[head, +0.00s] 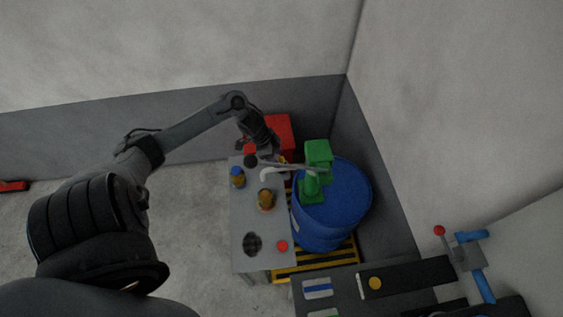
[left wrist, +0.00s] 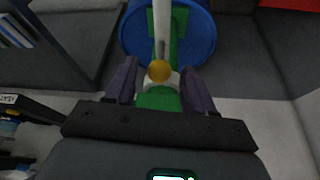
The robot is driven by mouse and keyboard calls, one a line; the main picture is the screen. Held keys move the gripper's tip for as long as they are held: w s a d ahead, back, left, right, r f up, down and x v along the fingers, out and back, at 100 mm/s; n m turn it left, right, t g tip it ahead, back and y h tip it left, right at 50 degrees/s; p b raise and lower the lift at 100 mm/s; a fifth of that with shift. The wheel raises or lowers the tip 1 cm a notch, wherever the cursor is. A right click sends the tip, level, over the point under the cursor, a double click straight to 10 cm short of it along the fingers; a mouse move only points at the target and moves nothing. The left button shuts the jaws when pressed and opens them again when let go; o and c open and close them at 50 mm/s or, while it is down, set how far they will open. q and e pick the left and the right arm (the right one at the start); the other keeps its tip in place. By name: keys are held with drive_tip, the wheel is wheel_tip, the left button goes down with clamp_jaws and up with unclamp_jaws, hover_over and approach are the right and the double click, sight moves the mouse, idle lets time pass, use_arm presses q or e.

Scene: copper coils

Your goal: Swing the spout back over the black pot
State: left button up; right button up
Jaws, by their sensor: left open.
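A green pump (head: 312,180) stands on top of a blue barrel (head: 345,200). Its pale spout (head: 268,174) reaches left over the grey table and bends down at its end. In the left wrist view the pale spout (left wrist: 162,18) runs up the middle, with the green pump and blue barrel (left wrist: 203,35) behind. My left gripper (head: 278,158) is above the table beside the spout. Its fingers (left wrist: 158,76) are open, with an orange ball knob (left wrist: 159,71) on a grey rod showing between them; contact is unclear. A dark round item (head: 252,243), possibly the black pot, is at the table's near end.
The grey table (head: 242,215) also bears a brown coil-like item (head: 267,200), a blue-topped one (head: 238,177) and a red button (head: 282,246). A red box (head: 280,132) stands behind. A dark bench (head: 345,283) is at front right. Walls close in behind and right.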

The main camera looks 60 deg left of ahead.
sight(281, 162)
use_arm(q)
drive_tip(key=shift+x, duration=2.4)
clamp_jaws()
